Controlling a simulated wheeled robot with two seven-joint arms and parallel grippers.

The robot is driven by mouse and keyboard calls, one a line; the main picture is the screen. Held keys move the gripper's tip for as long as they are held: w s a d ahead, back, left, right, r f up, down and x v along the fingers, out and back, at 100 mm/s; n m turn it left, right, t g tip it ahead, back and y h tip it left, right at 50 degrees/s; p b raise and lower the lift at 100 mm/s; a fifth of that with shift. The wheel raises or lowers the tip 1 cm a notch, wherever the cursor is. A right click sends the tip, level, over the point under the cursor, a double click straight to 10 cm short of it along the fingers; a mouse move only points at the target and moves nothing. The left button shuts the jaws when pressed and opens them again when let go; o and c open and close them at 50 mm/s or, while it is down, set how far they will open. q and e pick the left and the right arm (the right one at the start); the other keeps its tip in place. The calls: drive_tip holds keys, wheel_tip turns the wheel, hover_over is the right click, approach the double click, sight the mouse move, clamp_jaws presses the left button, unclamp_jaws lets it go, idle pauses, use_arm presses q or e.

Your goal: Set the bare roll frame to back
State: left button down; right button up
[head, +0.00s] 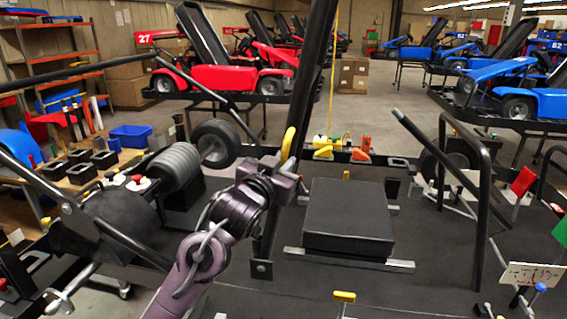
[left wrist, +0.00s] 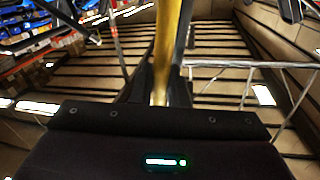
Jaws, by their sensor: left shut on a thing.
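The bare roll frame is a black bar structure (head: 312,70) in the head view. Its near bar rises from a pivot bracket low in the middle, leans slightly right and runs out of the top edge. A yellow grip (head: 289,143) sits on this bar. My left gripper (head: 287,165) is shut at the yellow grip, beside the bar. In the left wrist view the yellow grip (left wrist: 166,45) runs up from between the dark fingers (left wrist: 160,95). The frame's top is out of the head view. My right gripper is not in view.
A black padded block (head: 347,215) lies on the deck just right of the bar. Black hoops (head: 480,200) stand farther right. A wheel (head: 216,143) and a ribbed dark roll (head: 174,168) stand to the left. Red and blue karts sit on stands behind.

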use_arm(q)
drive_tip(key=shift+w+a+r+n+p, duration=0.15)
drive_tip(key=shift+a+r+n+p, duration=0.05)
drive_tip(key=shift+a, duration=0.35)
drive_tip(key=shift+w+a+r+n+p, duration=0.1)
drive_tip(key=shift+a+r+n+p, duration=0.1)
drive_tip(key=shift+a, duration=0.3)
drive_tip(key=w+a+f+n+p, duration=0.1)
drive_tip(key=a+n, duration=0.1)
drive_tip(key=a, duration=0.5)
drive_tip(key=w+a+f+n+t+p, duration=0.1)
drive_tip(key=w+a+f+n, duration=0.1)
drive_tip(key=a, duration=0.6)
drive_tip(key=w+a+f+n+p, duration=0.1)
drive_tip(key=a+n, duration=0.2)
drive_tip(key=a, duration=0.4)
drive_tip(key=shift+w+a+f+n+t, duration=0.2)
drive_tip(key=shift+a+f+n+t, duration=0.1)
drive_tip(key=shift+t, duration=0.1)
drive_tip(key=c, duration=1.5)
unclamp_jaws()
drive_tip(key=shift+a+f, duration=0.1)
drive_tip(key=shift+c, duration=0.2)
drive_tip(key=shift+o, duration=0.2)
drive_tip(key=shift+w+a+f, duration=0.1)
drive_tip(key=shift+a, duration=0.05)
